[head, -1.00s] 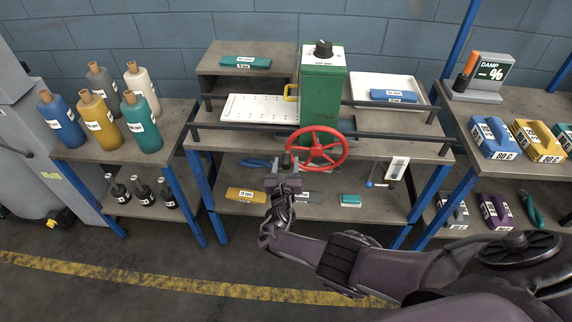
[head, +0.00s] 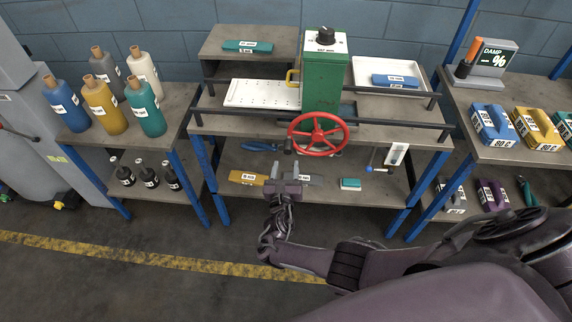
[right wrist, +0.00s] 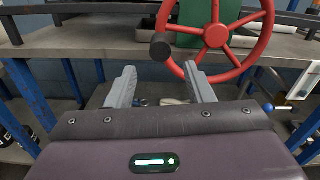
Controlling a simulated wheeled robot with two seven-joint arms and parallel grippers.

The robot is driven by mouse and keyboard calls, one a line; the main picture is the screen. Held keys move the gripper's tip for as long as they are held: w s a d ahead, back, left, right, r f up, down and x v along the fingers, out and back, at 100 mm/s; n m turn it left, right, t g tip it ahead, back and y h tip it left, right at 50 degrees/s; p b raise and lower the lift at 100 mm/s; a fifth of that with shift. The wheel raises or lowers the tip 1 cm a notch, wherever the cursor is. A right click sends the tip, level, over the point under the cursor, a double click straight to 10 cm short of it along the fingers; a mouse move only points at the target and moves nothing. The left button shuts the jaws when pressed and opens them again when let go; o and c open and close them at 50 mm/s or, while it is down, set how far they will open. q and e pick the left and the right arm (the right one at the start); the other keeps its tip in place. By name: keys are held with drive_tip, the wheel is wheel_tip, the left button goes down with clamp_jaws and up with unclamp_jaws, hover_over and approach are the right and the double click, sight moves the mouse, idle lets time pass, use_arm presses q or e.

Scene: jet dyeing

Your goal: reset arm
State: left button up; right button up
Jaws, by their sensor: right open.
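My right gripper (head: 289,176) is in front of the middle bench, below the red handwheel (head: 318,134). Its two fingers are apart with nothing between them, as the right wrist view (right wrist: 162,88) also shows. In that view the red handwheel (right wrist: 215,36) and its dark knob lie beyond and above the fingers, apart from them. The handwheel is on the front of a green machine (head: 324,75) with a black dial on top. My left gripper is not in view.
The middle bench (head: 220,122) has a lower shelf with a yellow block (head: 247,178) and a teal block (head: 350,184). Several dye bottles (head: 103,106) stand on the left table. Blue (head: 493,124) and yellow (head: 538,128) blocks sit on the right table. The floor in front is clear.

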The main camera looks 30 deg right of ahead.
drive_tip(key=shift+f, duration=0.1)
drive_tip(key=s+f+m+g+y+b, duration=0.1)
drive_tip(key=s+f+m+g+y, duration=0.15)
drive_tip(key=s+f+m, duration=0.6)
drive_tip(key=s+f+m+g+y, duration=0.2)
drive_tip(key=s+f+m+g, duration=0.2)
drive_tip(key=s+f, duration=0.8)
drive_tip(key=s+a+f+m+g+y, duration=0.1)
drive_tip(key=s+f+m+g, duration=0.1)
drive_tip(key=s+f+m, duration=0.3)
drive_tip(key=s+a+f+m+g+y+b, duration=0.1)
drive_tip(key=s+f+m, duration=0.4)
drive_tip(key=s, duration=0.8)
drive_tip(key=s+a+f+m+g+y, duration=0.1)
drive_tip(key=s+f+m+g+y, duration=0.2)
drive_tip(key=s, duration=0.6)
wheel_tip(320, 180, down, 3)
drive_tip(key=m+g, duration=0.1)
drive_tip(key=m, duration=0.2)
drive_tip(key=shift+s+a+r+g, duration=0.15)
drive_tip(key=shift+r+g, duration=0.05)
drive_tip(key=shift+g, duration=0.15)
